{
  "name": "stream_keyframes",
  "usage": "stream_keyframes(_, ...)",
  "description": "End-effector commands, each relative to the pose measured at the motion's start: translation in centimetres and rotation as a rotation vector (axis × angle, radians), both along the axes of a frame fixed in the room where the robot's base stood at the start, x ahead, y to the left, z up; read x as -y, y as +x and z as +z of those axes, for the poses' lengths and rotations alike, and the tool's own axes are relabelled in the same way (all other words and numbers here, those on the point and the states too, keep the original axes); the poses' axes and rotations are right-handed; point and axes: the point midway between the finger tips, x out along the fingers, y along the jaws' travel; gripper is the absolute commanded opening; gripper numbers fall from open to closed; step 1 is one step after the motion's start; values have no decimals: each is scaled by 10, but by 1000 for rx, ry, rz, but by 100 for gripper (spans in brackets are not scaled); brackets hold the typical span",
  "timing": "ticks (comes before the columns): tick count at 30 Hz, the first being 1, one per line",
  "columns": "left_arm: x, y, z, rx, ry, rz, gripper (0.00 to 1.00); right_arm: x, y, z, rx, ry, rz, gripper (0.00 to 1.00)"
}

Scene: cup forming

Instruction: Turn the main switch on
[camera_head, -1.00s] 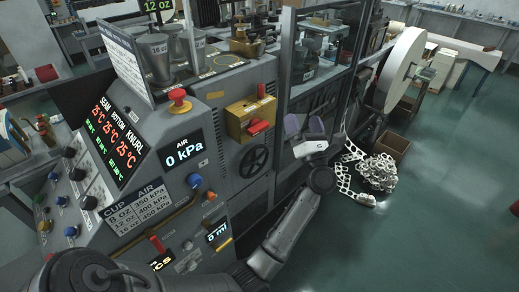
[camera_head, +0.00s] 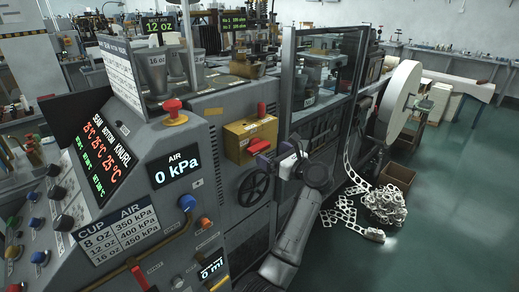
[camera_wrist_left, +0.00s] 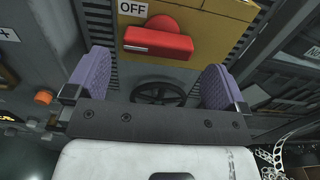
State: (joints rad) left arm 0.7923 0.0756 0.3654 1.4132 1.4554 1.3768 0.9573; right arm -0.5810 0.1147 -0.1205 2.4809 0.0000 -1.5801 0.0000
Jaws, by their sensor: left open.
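The main switch is a red handle (camera_head: 258,146) on a yellow box (camera_head: 238,131) on the machine's grey front. In the left wrist view the red handle (camera_wrist_left: 158,42) lies level, with an OFF label (camera_wrist_left: 133,7) at its upper left. My left gripper (camera_head: 273,158) is open just in front of the box, a little below and right of the handle. In the left wrist view its two purple fingers (camera_wrist_left: 156,68) stand apart, with the handle beyond and between them. I see no contact. My right gripper is not in view.
A black handwheel (camera_head: 253,187) sits below the yellow box. A red mushroom button (camera_head: 173,107) and an AIR display (camera_head: 177,168) reading 0 kPa are to the left. A glass-fronted cabinet (camera_head: 325,70) stands to the right. White punched strip scrap (camera_head: 385,203) lies on the floor.

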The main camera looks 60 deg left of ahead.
Motion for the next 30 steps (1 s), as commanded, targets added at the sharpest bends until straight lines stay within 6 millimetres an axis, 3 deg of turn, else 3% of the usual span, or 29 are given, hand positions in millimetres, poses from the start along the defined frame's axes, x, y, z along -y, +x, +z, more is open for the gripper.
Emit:
stream_keyframes(6,-36,-9,-1,-1,2,2,100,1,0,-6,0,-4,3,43)
stream_keyframes(12,-55,-12,-1,-2,1,0,100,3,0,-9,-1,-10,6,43)
stream_keyframes(27,-64,-14,0,-1,0,-1,100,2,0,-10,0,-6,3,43)
stream_keyframes(30,-64,-14,0,-1,0,0,90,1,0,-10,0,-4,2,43)
